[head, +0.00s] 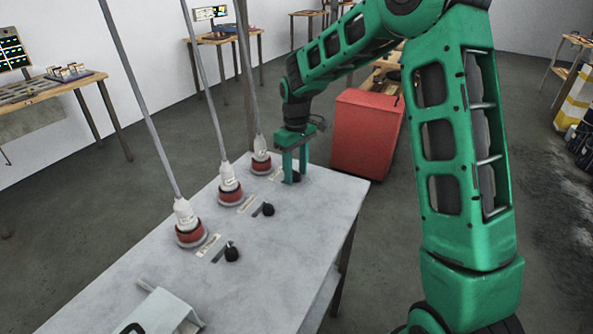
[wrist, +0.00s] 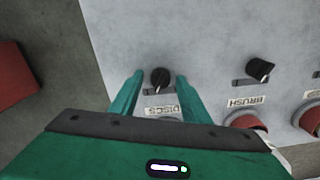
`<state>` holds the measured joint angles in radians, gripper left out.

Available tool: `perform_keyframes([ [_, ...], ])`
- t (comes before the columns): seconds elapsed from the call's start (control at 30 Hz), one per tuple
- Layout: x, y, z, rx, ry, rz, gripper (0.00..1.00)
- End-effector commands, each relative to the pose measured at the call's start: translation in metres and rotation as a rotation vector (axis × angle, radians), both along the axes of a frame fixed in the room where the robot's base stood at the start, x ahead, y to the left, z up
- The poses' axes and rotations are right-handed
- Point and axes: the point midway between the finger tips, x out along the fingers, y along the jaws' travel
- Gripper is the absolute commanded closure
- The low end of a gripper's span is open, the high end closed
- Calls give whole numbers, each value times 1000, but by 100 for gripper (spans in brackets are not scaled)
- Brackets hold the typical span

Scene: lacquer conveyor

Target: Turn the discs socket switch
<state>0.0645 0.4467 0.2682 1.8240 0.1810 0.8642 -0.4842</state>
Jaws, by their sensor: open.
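The discs switch is a black rotary knob (wrist: 160,78) on the pale table top, with a "DISCS" label (wrist: 162,110) beside it in the wrist view. My green gripper (wrist: 153,85) is open, with its two fingers on either side of this knob; I cannot tell if they touch it. The red discs socket (head: 261,162), with a white plug and cable, stands just left of the gripper.
The brush knob (wrist: 260,70) sits beside the discs knob on the grey-white table (head: 310,222). Two more red sockets with plugs (head: 229,190) and another black knob (head: 231,254) lie nearer. Cables rise from the plugs. A red cabinet (head: 366,138) stands behind the table.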

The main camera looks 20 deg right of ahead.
Motion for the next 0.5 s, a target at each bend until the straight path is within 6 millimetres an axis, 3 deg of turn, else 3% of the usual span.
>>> perform_keyframes([
  [0.07,0,0,0,0,0,0,62],
  [0.2,0,0,0,0,0,0,96],
  [0.3,0,-7,0,-1,0,-3,98],
  [0.5,0,-3,0,-3,-1,14,98],
])
